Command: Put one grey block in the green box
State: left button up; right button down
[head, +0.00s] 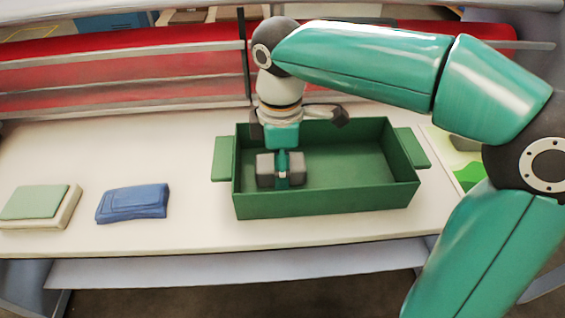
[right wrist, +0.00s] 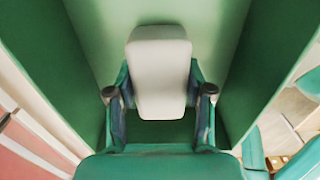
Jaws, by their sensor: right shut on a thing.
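The green box (head: 330,200) stands open on the white table, with a handle at each side. My right gripper (head: 282,178) reaches down into its left part and is shut on a grey block (head: 264,168). In the right wrist view the block (right wrist: 160,65) sits between the two fingers (right wrist: 160,93), with the green walls of the box (right wrist: 225,50) around it. I cannot tell whether the block touches the box floor. My left gripper is not in view.
A blue folded item (head: 132,203) and a stacked pale green and cream item (head: 40,205) lie left of the box. A red roller (head: 130,70) with rails runs behind. A green-and-white sheet (head: 468,175) lies at right, partly hidden by my arm, with a grey thing (head: 464,143) on it.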

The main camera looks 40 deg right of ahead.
jog(key=shift+f, duration=0.15)
jog(key=shift+c, duration=2.2)
grip_release()
notch_tip(320, 180, up, 12)
jog(key=p, duration=0.2)
jog(key=shift+r, duration=0.2)
